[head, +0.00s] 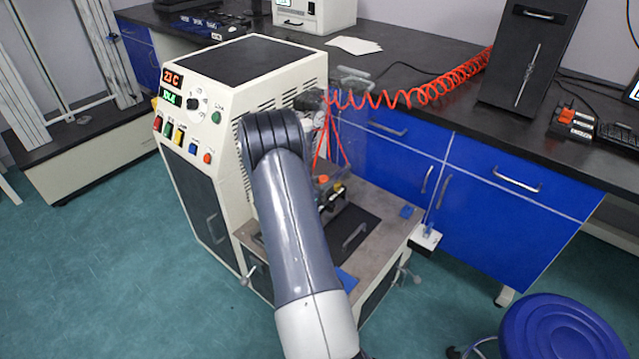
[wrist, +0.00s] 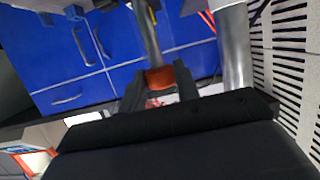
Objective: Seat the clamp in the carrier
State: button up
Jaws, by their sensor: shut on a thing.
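My gripper (wrist: 160,88) shows in the wrist view with its dark fingers shut on a small orange-red piece (wrist: 160,76), which I take to be the clamp. A metal rod or post (wrist: 148,35) stands directly behind the piece; I cannot tell whether they touch. In the head view my arm hides most of the gripper and the held piece, at the machine's right side. I cannot clearly pick out the carrier; metal fittings (head: 350,78) near the upper right of the machine may belong to it.
The cream rheometer cabinet (head: 240,85) stands left of my arm, with a vented side. Its low grey shelf (head: 385,225) carries small fittings. A coiled red hose (head: 420,92) runs to a black unit (head: 530,55). A blue stool (head: 560,328) stands at the lower right.

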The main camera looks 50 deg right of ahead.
jog(key=shift+f+b, duration=0.7)
jog(key=shift+f, duration=0.3)
jog(key=o, duration=1.1)
jog(key=shift+c, duration=0.2)
jog(key=p+v, duration=0.1)
jog(key=v, duration=0.9)
jog(key=shift+a+r+p, duration=0.2)
jog(key=shift+a+p, duration=0.1)
jog(key=shift+a, duration=0.1)
jog(key=b+x, duration=0.1)
jog(key=x, duration=0.9)
jog(key=shift+d+f+b, duration=0.2)
jog(key=shift+d+b, duration=0.1)
jog(key=shift+d+r, duration=0.15)
jog(key=shift+r, duration=0.15)
jog(key=shift+r+p, duration=0.15)
jog(key=shift+p, duration=0.2)
